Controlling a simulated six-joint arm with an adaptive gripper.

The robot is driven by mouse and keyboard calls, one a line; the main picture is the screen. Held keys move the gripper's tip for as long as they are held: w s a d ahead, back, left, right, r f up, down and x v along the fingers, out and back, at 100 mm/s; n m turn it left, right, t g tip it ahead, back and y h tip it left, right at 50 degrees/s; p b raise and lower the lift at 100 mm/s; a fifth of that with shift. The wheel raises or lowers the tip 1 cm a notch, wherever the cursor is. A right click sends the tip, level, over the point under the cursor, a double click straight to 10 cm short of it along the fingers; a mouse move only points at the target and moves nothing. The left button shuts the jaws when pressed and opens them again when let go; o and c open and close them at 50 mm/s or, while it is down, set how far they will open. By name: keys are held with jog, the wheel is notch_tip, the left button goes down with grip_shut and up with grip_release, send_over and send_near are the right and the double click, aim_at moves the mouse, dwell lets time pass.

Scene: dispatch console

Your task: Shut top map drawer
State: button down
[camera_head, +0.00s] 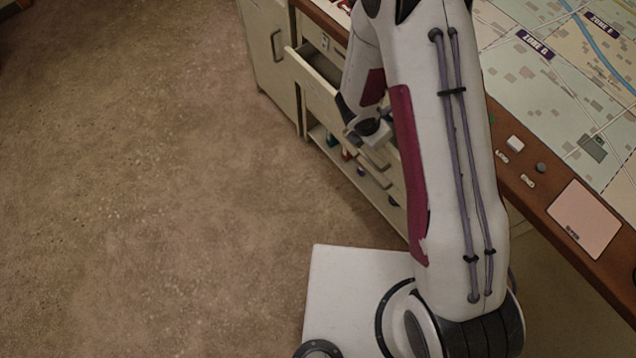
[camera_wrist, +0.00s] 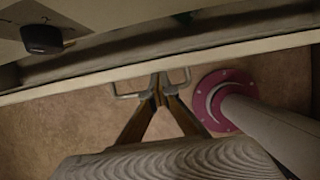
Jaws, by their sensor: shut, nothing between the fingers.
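The top map drawer (camera_head: 312,88) stands pulled out from the cream cabinet under the wooden table edge in the head view. In the wrist view its front panel (camera_wrist: 230,52) crosses the picture at a slant, with the open drawer space behind it. The wire handle (camera_wrist: 128,95) sticks out from the panel. My gripper (camera_wrist: 159,88) is shut and empty, its fingertips at the middle of the handle, outside the drawer. I cannot tell whether they touch the handle or the panel. In the head view my arm hides part of the drawer front and the fingertips.
A closed cabinet door with a handle (camera_head: 277,45) is left of the drawer. An open lower shelf (camera_head: 368,185) holds small items. A map table (camera_head: 520,75) with buttons is at right. A dark knob (camera_wrist: 42,39) is near the drawer. The floor (camera_head: 150,180) is clear.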

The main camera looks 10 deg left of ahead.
jog(key=shift+w+d, duration=1.1)
jog(key=shift+w, duration=0.05)
jog(key=shift+s+a+r, duration=0.2)
jog(key=shift+s+a, duration=0.55)
jog(key=shift+s+a+r, duration=0.2)
jog(key=shift+s+a, duration=0.5)
jog(key=shift+a, duration=0.05)
jog(key=v, duration=0.9)
jog(key=shift+r, duration=0.1)
